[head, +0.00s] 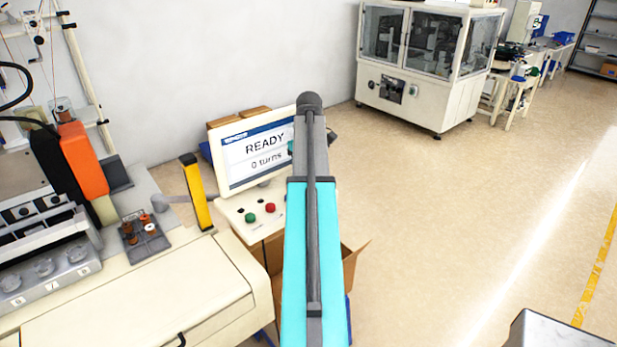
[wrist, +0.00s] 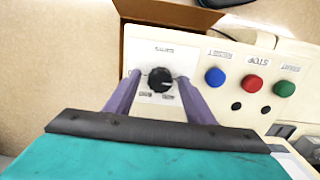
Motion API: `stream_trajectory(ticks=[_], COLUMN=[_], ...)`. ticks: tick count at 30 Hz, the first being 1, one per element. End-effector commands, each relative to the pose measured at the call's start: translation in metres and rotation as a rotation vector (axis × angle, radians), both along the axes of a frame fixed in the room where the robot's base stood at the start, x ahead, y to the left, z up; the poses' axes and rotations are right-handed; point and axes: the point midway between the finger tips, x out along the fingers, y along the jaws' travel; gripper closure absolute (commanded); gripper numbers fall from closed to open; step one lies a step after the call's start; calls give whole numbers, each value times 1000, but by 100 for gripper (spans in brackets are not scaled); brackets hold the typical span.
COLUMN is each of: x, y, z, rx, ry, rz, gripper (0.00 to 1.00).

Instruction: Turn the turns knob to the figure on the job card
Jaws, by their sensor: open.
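The black turns knob (wrist: 160,80) sits on a white plate of the control panel (wrist: 246,62) in the wrist view. Small print around it is too small to read. My gripper (wrist: 159,76) is open, with one purple finger on each side of the knob. I cannot tell whether the fingers touch it. In the head view my arm hides the knob and my gripper. The screen (head: 255,152) there reads READY and 0 turns. I cannot make out a job card.
Beside the knob are blue (wrist: 215,77), red (wrist: 253,83) and green (wrist: 284,88) buttons and two small black holes. An open cardboard box (head: 353,262) is by the panel. A yellow post (head: 196,190) stands left of the screen.

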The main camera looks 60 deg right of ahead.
Motion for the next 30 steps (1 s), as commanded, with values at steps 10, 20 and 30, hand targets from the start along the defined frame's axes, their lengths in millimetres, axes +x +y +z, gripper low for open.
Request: stream_trajectory(ticks=[10, 20, 30], x=[1, 1, 1], y=[0, 0, 0], z=[0, 0, 0], rx=[0, -1, -1], ry=[0, 0, 0], rz=[1, -6, -110], gripper=[73, 92, 92])
